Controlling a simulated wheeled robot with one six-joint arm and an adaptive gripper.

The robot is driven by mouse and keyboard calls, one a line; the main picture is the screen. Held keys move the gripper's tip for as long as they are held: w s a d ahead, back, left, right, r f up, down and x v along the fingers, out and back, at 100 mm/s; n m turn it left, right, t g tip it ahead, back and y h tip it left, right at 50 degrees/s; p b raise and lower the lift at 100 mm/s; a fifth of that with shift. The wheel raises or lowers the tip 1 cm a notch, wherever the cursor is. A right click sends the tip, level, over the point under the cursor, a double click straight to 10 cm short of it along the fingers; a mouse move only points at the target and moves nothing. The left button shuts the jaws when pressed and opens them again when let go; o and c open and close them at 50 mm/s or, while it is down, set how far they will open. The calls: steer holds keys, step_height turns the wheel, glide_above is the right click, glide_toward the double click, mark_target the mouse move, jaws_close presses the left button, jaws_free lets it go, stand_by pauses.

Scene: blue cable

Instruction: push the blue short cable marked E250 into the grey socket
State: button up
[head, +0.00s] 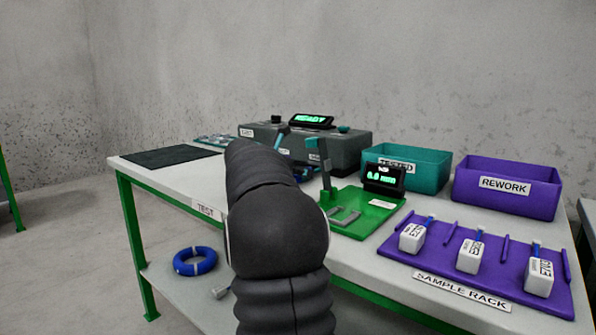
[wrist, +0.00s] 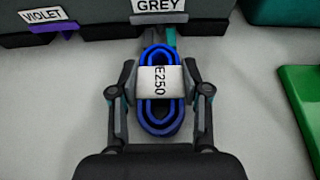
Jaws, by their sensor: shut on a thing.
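In the wrist view, the blue short cable (wrist: 153,121) is a coiled loop with a white band marked E250 (wrist: 166,83). My gripper (wrist: 160,85) is shut on the cable, with one finger at each side of the white band. Beyond the coil, a teal and grey end points toward the block labelled GREY (wrist: 158,5). The grey socket's opening is hidden or out of the picture, so I cannot tell whether the cable end touches it. In the head view, my arm hides the gripper and most of the cable in front of the dark grey tester (head: 345,148).
A block labelled VIOLET (wrist: 42,15) is left of the GREY one. A green fixture (head: 365,208) stands right of my arm, also at the wrist view's right edge. A teal TESTED bin (head: 425,182), purple REWORK bin (head: 505,205) and purple sample rack (head: 400,258) lie further right.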

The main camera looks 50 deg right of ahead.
steer(key=shift+w+d+p, duration=0.1)
steer(key=shift+d+p, duration=1.4)
steer(key=shift+d, duration=0.3)
stand_by(1.3)
steer(key=o, duration=1.3)
steer(key=shift+o, duration=0.2)
step_height(320, 180, up, 5)
steer(key=p, duration=0.5)
steer(key=shift+r+p, duration=0.2)
steer(key=shift+p, duration=0.1)
steer(key=shift+r+p, duration=0.45)
steer(key=shift+r, duration=0.85)
